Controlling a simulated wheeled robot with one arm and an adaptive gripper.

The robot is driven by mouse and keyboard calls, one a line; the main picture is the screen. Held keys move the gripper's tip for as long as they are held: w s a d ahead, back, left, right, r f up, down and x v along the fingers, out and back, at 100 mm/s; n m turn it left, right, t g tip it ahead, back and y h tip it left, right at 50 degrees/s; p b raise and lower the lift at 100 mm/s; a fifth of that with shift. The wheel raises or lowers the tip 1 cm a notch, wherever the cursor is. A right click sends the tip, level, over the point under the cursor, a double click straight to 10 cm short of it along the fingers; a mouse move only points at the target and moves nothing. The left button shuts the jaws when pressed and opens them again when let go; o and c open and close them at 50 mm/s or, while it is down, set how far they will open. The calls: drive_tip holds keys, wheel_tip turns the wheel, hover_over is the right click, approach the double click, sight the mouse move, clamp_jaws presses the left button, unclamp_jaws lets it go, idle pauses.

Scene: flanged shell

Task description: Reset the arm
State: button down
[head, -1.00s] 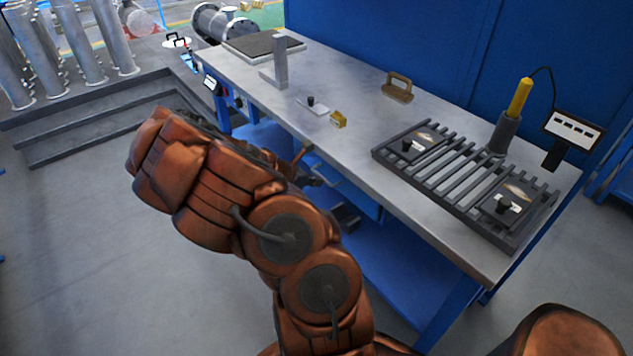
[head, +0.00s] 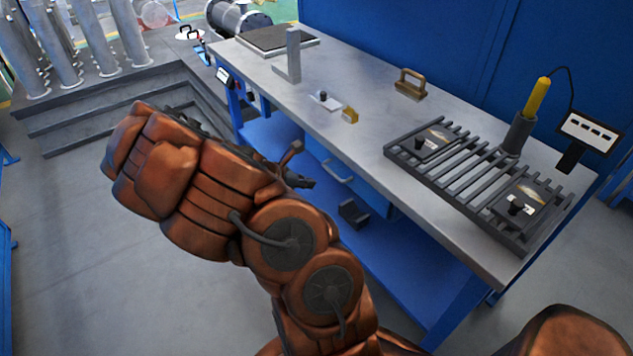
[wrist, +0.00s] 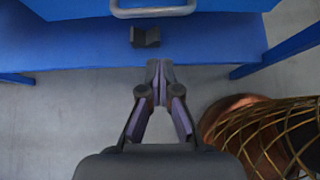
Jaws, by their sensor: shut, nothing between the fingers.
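My gripper (wrist: 160,76) is shut and empty in the wrist view. Its fingertips meet in front of the blue lower shelf of the workbench, short of a small dark block (wrist: 145,37) on that shelf. In the head view my arm is bent in front of the bench, and the gripper is mostly hidden behind the arm links, with only a dark part (head: 300,181) showing. The arm is apart from the things on the bench top.
The metal workbench (head: 345,150) carries a slatted rack (head: 470,175), a yellow-handled tool (head: 537,98) in a holder, a brown handle (head: 410,85) and a grey upright bracket (head: 292,55). A drawer handle (head: 337,172) faces me. Grey floor (head: 75,225) is open at left.

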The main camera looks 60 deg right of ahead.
drive_tip(key=v, duration=0.6)
drive_tip(key=shift+a+r, duration=0.2)
drive_tip(key=shift+r, duration=0.1)
drive_tip(key=s+a+r+m+y+p, duration=0.3)
drive_tip(key=s+a+r, duration=0.3)
drive_tip(key=a, duration=0.4)
drive_tip(key=s+a+r+m+t+y+p, duration=0.1)
drive_tip(key=s+a+r+m+y+p, duration=0.1)
drive_tip(key=s+a+r+m, duration=0.4)
drive_tip(key=s+a+r+m+y+p, duration=0.3)
drive_tip(key=s+a+r+m+y, duration=0.1)
drive_tip(key=a, duration=1.1)
drive_tip(key=s+r+m, duration=0.1)
drive_tip(key=s+r, duration=0.1)
drive_tip(key=s, duration=0.1)
drive_tip(key=shift+s+a+r+y+p, duration=0.25)
drive_tip(key=shift+a+r+y+p, duration=0.1)
drive_tip(key=shift+a+r+y, duration=0.05)
drive_tip(key=shift+d+m, duration=0.15)
drive_tip(key=shift+m, duration=0.15)
